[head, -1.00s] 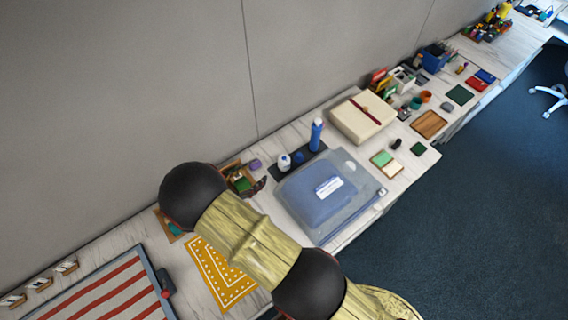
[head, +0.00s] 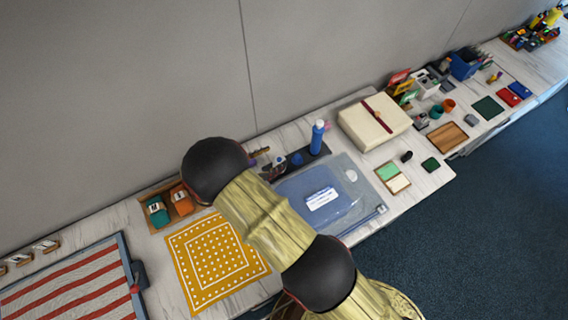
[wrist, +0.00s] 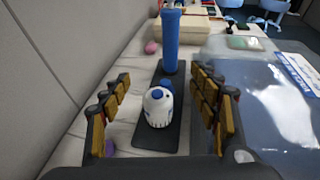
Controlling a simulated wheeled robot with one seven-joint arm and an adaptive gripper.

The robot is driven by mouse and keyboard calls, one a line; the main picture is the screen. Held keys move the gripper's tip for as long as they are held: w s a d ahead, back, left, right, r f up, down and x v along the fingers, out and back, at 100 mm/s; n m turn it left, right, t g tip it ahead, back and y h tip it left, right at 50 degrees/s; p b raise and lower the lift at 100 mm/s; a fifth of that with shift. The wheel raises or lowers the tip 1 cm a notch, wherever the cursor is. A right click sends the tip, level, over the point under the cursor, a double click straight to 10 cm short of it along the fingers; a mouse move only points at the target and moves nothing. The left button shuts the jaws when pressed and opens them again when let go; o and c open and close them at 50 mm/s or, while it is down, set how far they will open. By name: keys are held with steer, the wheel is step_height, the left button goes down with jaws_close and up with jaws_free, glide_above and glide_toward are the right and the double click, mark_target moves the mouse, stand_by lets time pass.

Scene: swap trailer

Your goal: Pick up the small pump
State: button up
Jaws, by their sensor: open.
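The small pump, a squat white body with blue spots (wrist: 157,108), stands upright on a dark mat (wrist: 150,140) in the wrist view. My gripper (wrist: 162,88) is open, with one padded finger to the left of the pump and one to the right. Neither finger visibly touches it. In the head view my gripper (head: 266,162) is partly hidden by my arm near the back of the table, and I cannot make out the pump there.
A tall blue bottle (wrist: 171,42) stands behind the pump, with a small blue item (wrist: 166,86) between. A clear blue case (head: 345,205) lies to the right of the mat. The wall (wrist: 45,60) is close on the left. A yellow dotted cloth (head: 215,260) lies nearby.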

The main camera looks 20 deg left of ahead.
mark_target(276, 164)
steer(key=f+b, duration=0.2)
steer(key=f, duration=0.1)
steer(key=shift+w+d, duration=0.2)
steer(key=shift+w, duration=0.15)
step_height(276, 164, down, 3)
steer(key=b, duration=0.3)
steer(key=shift+w+f+b, duration=0.1)
steer(key=shift+b, duration=0.2)
steer(key=shift+x, duration=1.2)
steer(key=shift+a+x, duration=0.15)
steer(key=shift+x, duration=1.15)
steer(key=shift+a+x, duration=0.1)
steer(key=shift+x, duration=1.25)
steer(key=shift+f, duration=0.15)
steer(key=shift+c, duration=0.3)
steer(key=c, duration=1.5)
jaws_close()
